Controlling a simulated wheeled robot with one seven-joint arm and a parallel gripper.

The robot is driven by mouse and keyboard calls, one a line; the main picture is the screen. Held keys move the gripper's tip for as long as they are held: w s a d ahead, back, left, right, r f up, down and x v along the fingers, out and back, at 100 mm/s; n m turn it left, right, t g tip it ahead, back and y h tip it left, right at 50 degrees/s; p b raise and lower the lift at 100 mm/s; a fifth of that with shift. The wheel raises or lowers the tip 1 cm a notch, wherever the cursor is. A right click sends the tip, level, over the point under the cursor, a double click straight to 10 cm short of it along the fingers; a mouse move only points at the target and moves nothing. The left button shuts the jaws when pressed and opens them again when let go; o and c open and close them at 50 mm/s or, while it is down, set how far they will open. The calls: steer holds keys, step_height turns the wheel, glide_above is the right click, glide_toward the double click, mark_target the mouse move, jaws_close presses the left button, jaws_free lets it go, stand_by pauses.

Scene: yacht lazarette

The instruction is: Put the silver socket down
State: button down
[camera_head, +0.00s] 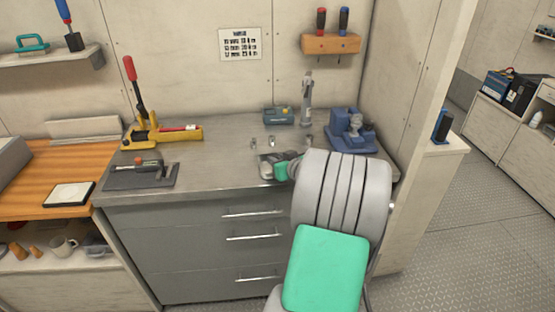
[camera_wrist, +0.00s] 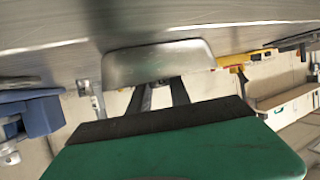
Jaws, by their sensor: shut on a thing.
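My gripper (camera_head: 280,166) is low over the front right of the grey metal workbench (camera_head: 215,172). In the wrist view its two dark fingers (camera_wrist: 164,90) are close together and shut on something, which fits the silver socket. The held socket itself is hidden in both views, so its tilt and any contact below it cannot be told. A rounded silver-grey dish (camera_wrist: 158,63) lies right by the fingertips, and part of it shows in the head view (camera_head: 267,173). Small silver pieces stand on the bench just behind, one at the left (camera_head: 253,143) and one at the right (camera_head: 309,139).
A blue vise (camera_head: 350,133) stands at the right. A blue box (camera_head: 279,115) and an upright grey tool (camera_head: 307,98) stand at the back. The bench's left middle is clear.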

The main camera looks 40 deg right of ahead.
steer(key=shift+f, duration=0.2)
steer(key=c, duration=1.2)
jaws_free()
steer(key=shift+r, duration=0.1)
steer(key=shift+r, duration=0.1)
